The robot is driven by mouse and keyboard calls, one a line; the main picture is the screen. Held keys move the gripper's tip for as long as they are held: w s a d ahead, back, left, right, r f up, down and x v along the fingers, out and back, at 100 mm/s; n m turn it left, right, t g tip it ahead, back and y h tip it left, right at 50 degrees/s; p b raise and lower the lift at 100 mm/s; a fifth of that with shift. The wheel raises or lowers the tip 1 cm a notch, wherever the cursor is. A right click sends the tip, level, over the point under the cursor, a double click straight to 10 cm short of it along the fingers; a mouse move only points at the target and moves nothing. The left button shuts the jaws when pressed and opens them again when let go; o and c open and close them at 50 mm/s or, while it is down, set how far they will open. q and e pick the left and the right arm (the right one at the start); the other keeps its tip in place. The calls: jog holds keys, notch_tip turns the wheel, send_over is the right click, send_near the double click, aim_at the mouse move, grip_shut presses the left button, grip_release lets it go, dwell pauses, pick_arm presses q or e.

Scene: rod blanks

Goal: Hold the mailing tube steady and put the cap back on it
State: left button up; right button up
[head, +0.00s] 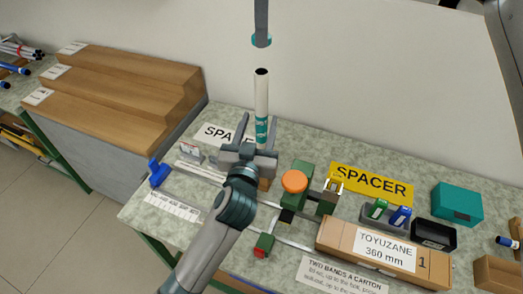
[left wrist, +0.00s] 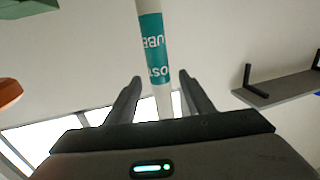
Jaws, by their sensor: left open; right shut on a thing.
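The mailing tube (head: 261,95) is white with a teal label and stands upright, its dark open end on top. Its lower end is hidden behind my left gripper (head: 259,127). That gripper is open, with a finger on each side of the tube. In the left wrist view the tube (left wrist: 154,45) runs between the two fingers (left wrist: 157,82), with gaps visible on both sides. My right gripper (head: 261,20), only partly in view at the top, is shut on the cap.
To the right on the bench are a green device with an orange knob (head: 294,181), a yellow SPACER sign (head: 371,184), a long carton (head: 365,254) and a teal box (head: 457,203). A blue clamp-like item (head: 158,172) is at the left. Wooden steps (head: 120,90) stand further left.

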aim_at(260, 119)
pick_arm(q)
jog(key=shift+w+d, duration=0.2)
jog(key=shift+w, duration=0.65)
jog(key=shift+w+d, duration=0.15)
jog(key=shift+w, duration=0.7)
grip_shut()
pick_arm(e)
jog(key=shift+f, duration=2.45)
